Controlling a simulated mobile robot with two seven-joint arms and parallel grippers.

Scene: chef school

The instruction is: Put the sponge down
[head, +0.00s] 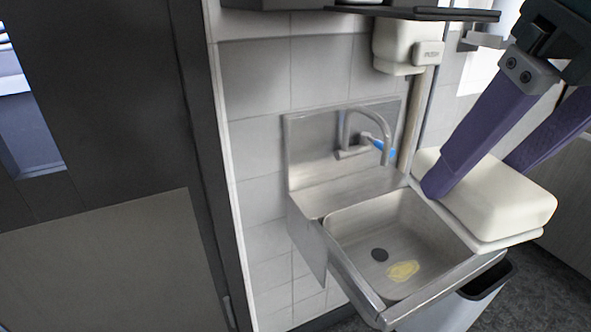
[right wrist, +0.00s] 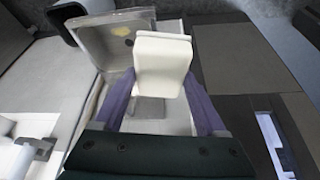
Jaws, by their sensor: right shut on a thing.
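The sponge (head: 505,203) is a cream-white block with a thin, flat layer along its underside. My right gripper (head: 475,180) has two purple fingers and is shut on the sponge, one finger on each side. It holds the sponge at the right side of the metal sink (head: 305,228), above or over its right rim. The right wrist view shows the sponge (right wrist: 162,62) between the fingers, overlapping the sink's edge. I cannot tell whether the sponge touches the sink. A yellow patch (head: 403,271) lies in the basin near the dark drain (head: 380,255). My left gripper is not in view.
A curved faucet (head: 384,135) with a blue part stands behind the basin. A white dispenser (head: 397,45) and a dark shelf (head: 420,13) are above. A bin (head: 490,280) stands below the sink. A dark door (head: 95,130) is at left.

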